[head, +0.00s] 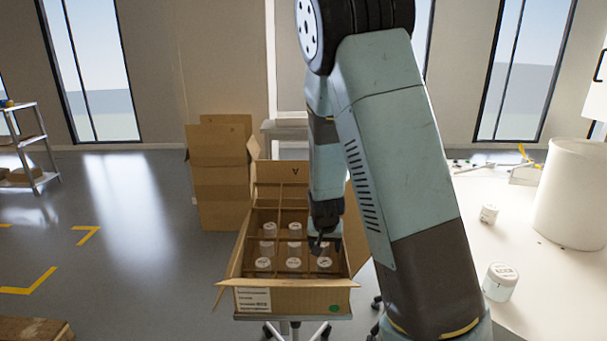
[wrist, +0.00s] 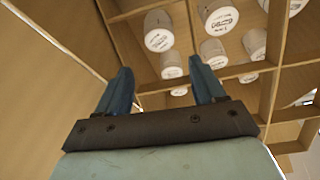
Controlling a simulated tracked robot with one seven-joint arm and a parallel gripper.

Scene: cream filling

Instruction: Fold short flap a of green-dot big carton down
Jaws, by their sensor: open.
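The green-dot big carton (head: 293,301) stands open on a wheeled stand, with a green dot and a white label on its near side. Its far flap, marked A (head: 283,173), stands upright. The left flap (head: 232,247) and near flap lean outward; the right flap (head: 355,235) stands up, partly behind my arm. Several white-lidded jars (head: 293,264) sit between dividers inside. My gripper (head: 317,244) points down over the carton's right part. In the wrist view its two fingers (wrist: 164,88) are apart with nothing held, beside a cardboard panel (wrist: 45,95) and above jars (wrist: 160,30).
Taller cardboard boxes (head: 221,180) stand behind the carton to the left. A white table (head: 530,225) at right holds two loose jars (head: 500,282) and a large white drum (head: 575,195).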

